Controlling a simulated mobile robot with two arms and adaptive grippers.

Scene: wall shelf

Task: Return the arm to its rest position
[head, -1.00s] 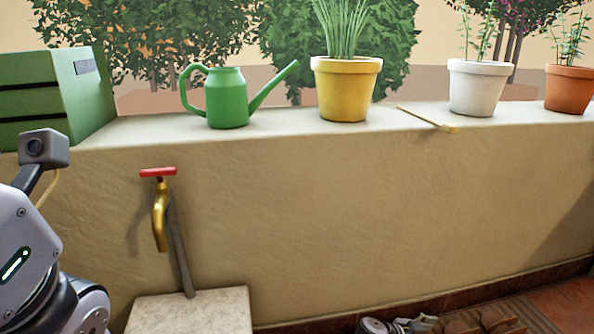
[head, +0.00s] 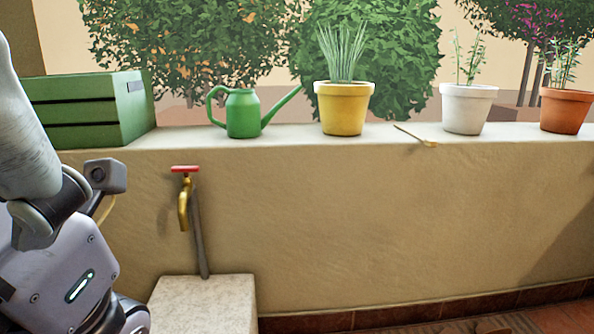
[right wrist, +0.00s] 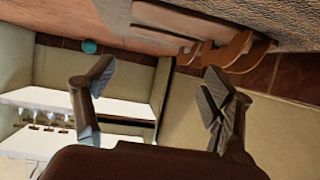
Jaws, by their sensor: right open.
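My right gripper (right wrist: 158,84) shows in the right wrist view, with its two fingers spread wide apart. It is open, with nothing between the fingers. In the head view my left arm stands at the left edge, and its fingers are not visible. The right arm does not show in the head view.
A wall ledge holds a green crate (head: 90,108), a green watering can (head: 243,115), a yellow pot (head: 343,108), a thin stick (head: 415,136), a white pot (head: 466,108) and a terracotta pot (head: 566,110). A tap (head: 184,200) is above a stone block (head: 205,302).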

